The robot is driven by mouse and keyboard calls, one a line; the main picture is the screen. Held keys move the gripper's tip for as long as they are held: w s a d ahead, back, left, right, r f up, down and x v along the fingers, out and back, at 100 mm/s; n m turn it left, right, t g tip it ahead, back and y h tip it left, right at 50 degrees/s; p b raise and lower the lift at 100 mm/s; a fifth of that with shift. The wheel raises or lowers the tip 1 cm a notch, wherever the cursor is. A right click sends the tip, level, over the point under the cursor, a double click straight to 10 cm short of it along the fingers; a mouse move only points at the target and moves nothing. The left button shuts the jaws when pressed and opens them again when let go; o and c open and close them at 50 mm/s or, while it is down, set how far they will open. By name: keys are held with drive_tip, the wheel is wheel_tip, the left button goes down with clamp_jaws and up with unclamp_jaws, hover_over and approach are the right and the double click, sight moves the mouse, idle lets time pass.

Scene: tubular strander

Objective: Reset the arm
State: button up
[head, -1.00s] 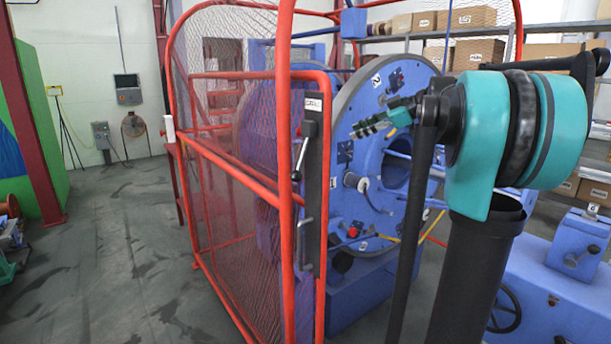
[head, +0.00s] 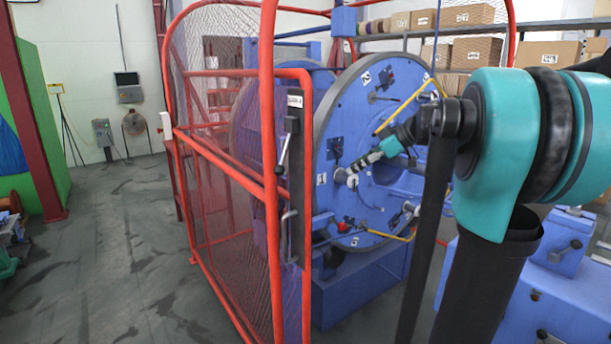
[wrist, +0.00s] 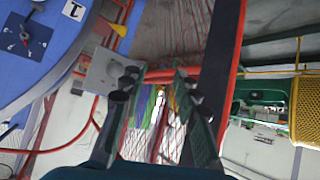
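My gripper (head: 362,166) is at the end of my arm, in front of the blue disc (head: 343,119) in the head view. Its fingers point left and down, close to a pale round knob on the disc; I cannot tell whether they touch. In the wrist view my gripper (wrist: 155,85) has its two dark fingers apart. Nothing is held between them; red bars and mesh show through the gap. A grey block (wrist: 103,72) lies beside the left finger, and part of the blue disc (wrist: 55,75) fills the upper left.
A red-framed mesh guard (head: 226,190) stands left of the disc, with a dark handled plate (head: 291,190) on its post. A yellow hose (head: 405,105) runs near my arm. Blue machinery (head: 560,290) is at right.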

drive_tip(key=s+d+f+m+h, duration=0.1)
drive_tip(key=s+f+m+h, duration=0.2)
drive_tip(key=s+f, duration=0.6)
drive_tip(key=s+d+f+m+h, duration=0.1)
drive_tip(key=s+f+m+h, duration=0.2)
drive_tip(key=s+f+m, duration=0.3)
drive_tip(key=s+d+f+m+g+h, duration=0.1)
drive_tip(key=s+f+m, duration=0.3)
drive_tip(key=s+f, duration=0.8)
wheel_tip(320, 180, down, 7)
drive_tip(key=shift+d+r+m+h, duration=0.1)
drive_tip(key=shift+d+m+h, duration=0.2)
drive_tip(key=shift+h, duration=0.6)
